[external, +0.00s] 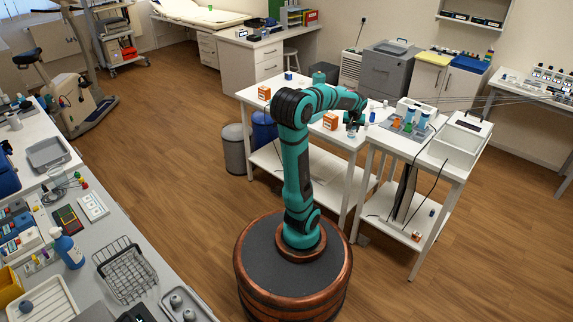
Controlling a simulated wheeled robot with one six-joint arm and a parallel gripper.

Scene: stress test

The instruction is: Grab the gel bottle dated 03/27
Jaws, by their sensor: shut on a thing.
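My gripper (352,125) is at the end of the teal and black arm, low over the right part of the white table (345,142). It is shut on a small pale thing (351,134), which the fingers mostly hide. I cannot tell whether it is a gel bottle or whether it touches the table top. Just right of the gripper stands a small blue item (372,116). No date label is readable at this size, so I cannot pick out the 03/27 bottle.
An orange box (330,121) stands just left of the gripper, and another orange box (264,93) at the table's left. To the right, a white cart (455,168) holds a grey tray with blue and orange items, and a white bin (462,139). Floor around my base is clear.

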